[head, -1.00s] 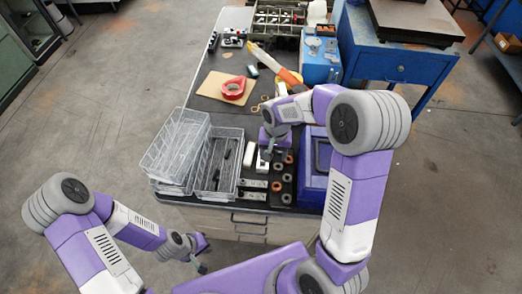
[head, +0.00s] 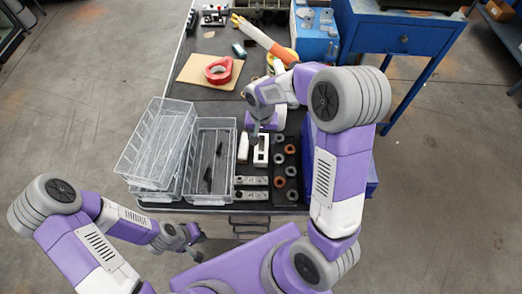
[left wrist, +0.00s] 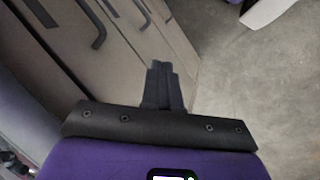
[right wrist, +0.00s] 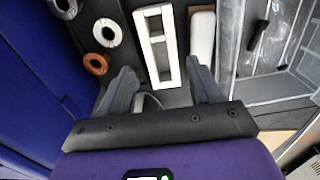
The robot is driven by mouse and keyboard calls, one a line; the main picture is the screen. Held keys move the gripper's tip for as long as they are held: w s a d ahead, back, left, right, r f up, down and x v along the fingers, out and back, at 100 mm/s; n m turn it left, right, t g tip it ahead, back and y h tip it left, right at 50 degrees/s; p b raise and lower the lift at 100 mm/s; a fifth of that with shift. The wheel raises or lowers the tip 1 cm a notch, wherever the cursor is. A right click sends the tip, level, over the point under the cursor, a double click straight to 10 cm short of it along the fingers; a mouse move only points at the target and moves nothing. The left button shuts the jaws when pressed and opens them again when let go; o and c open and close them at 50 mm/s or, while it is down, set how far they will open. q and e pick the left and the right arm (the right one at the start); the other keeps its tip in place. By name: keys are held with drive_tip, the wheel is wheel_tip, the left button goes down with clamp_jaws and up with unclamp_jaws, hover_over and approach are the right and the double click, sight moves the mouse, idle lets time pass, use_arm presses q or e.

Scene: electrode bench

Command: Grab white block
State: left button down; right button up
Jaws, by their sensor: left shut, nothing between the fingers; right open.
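A white slotted block (head: 261,153) lies on the dark bench top, with a plain white block (head: 243,147) beside it on the left. In the right wrist view the slotted block (right wrist: 155,22) lies ahead of and between my open fingertips, and the plain white block (right wrist: 202,35) is beyond the right finger. My right gripper (head: 256,138) is empty and points down close to the slotted block; whether it touches is unclear. My left gripper (head: 199,242) is shut and empty, low in front of the bench drawers; its closed fingers show in the left wrist view (left wrist: 164,75).
Clear wire-like bins (head: 150,140) stand left of the blocks. Several rings (head: 279,160) and metal plates (head: 251,195) lie close by. A blue-purple box (head: 372,175) is to the right, partly behind my right arm. A red tape roll (head: 218,70) lies further back.

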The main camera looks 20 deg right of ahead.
sight(261, 144)
drive_tip(key=f, duration=0.2)
drive_tip(key=f+b, duration=0.1)
drive_tip(key=f, duration=0.3)
drive_tip(key=shift+w+d+b, duration=0.1)
drive_tip(key=shift+w+b, duration=0.15)
drive_tip(key=shift+b, duration=0.15)
drive_tip(key=shift+r, duration=0.1)
drive_tip(key=c, duration=1.1)
